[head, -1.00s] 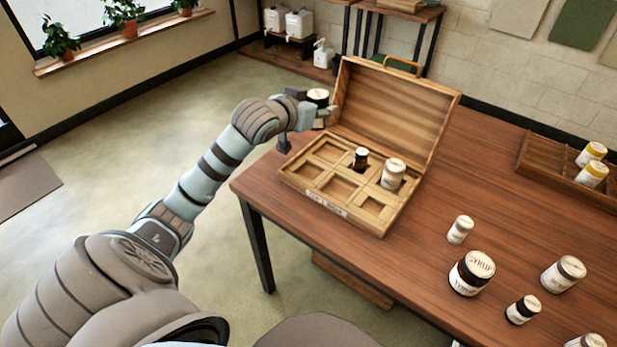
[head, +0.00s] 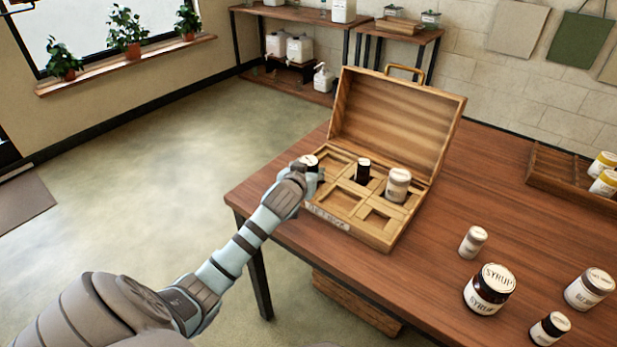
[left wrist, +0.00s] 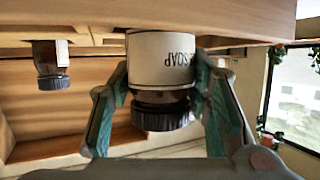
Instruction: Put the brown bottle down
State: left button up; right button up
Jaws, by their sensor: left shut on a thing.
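The brown bottle (head: 310,161), dark with a pale label, is at the left end of the open wooden box (head: 398,118). My left gripper (head: 312,177) is shut on it. My right gripper is not in view.
A small dark bottle (head: 363,170) and a white-labelled jar (head: 398,185) stand in other compartments. The front compartments look empty. A syrup jar (head: 489,290) and several smaller bottles stand on the table at right. A wooden rack (head: 560,170) is behind them.

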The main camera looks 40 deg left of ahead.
pick_arm(q)
jog(key=shift+f, duration=0.4)
jog(key=o, duration=1.3)
jog(key=shift+s+r, duration=0.15)
jog(key=shift+r, duration=0.05)
jog(key=p+v, duration=0.3)
jog(key=v, duration=0.8)
jog(key=shift+s+d+r+p, duration=0.15)
jog(key=shift+s+r+p, duration=0.1)
jog(key=shift+p, duration=0.1)
